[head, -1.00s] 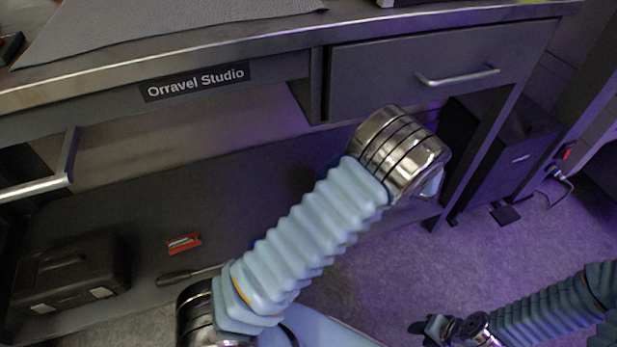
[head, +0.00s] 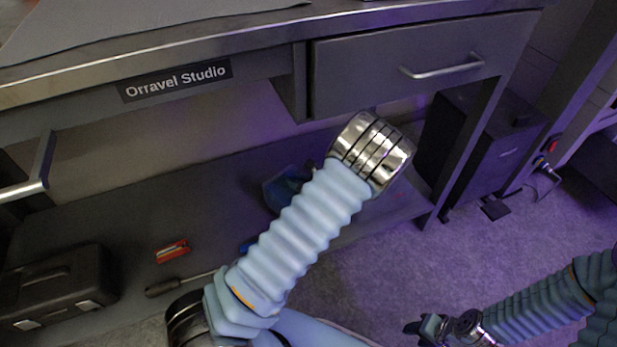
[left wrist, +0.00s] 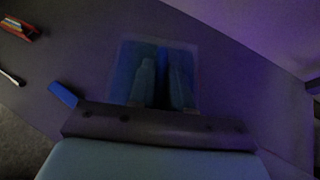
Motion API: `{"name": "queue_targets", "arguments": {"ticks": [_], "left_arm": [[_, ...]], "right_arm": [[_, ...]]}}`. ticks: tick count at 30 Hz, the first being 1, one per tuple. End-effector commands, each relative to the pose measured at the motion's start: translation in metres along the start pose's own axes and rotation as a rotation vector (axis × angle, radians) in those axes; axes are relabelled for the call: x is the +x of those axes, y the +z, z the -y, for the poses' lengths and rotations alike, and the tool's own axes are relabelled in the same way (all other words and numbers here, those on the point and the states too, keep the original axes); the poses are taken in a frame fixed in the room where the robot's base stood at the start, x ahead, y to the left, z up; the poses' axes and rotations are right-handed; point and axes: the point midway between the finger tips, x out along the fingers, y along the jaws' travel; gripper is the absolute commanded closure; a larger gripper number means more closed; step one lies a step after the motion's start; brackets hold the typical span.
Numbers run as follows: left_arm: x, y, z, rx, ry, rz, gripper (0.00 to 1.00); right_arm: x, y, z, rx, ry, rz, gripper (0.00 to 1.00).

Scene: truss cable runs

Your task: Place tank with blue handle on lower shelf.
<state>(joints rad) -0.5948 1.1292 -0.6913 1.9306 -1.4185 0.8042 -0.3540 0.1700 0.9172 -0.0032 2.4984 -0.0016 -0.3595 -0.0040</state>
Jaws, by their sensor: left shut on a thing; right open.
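My left gripper (left wrist: 162,85) is shut. A dim, dark blue squarish shape (left wrist: 125,62) sits around its fingertips in the left wrist view. It appears to be the tank with the blue handle, but handle and body are too dark to tell apart. In the head view my left arm reaches over the lower shelf (head: 110,218), under the tabletop. A dark blue part (head: 283,188) shows behind that arm; I cannot tell whether it is tank or gripper. Whether the tank touches the shelf is unclear. My right gripper (head: 428,328) is open and empty at the lower right.
A black toolbox (head: 50,290), a red tool (head: 172,251) and a screwdriver (head: 180,284) lie on the shelf's left part. A small blue object (left wrist: 62,94) is near the gripper. The drawer (head: 400,65) hangs above. A black cabinet (head: 490,150) stands right.

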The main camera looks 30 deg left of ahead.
Motion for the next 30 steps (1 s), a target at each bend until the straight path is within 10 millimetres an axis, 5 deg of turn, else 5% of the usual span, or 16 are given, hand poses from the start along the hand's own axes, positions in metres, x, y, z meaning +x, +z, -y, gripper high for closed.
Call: {"name": "queue_targets", "arguments": {"ticks": [19,20,24,30], "left_arm": [[0.027,-0.031,-0.005,-0.002,0.0,0.003,1.0],[0.027,-0.033,-0.006,0.0,0.0,-0.002,0.78],[0.027,-0.033,-0.006,0.0,0.0,-0.001,0.57],[0.027,-0.033,-0.006,0.0,0.0,-0.001,0.56]], "right_arm": [[0.007,0.001,-0.001,-0.001,-0.002,0.002,0.57],[0.007,0.001,-0.002,-0.001,-0.002,0.002,0.57],[0.007,0.001,-0.002,-0.001,-0.002,0.002,0.57],[0.007,0.001,-0.002,-0.001,-0.002,0.002,0.57]]}}
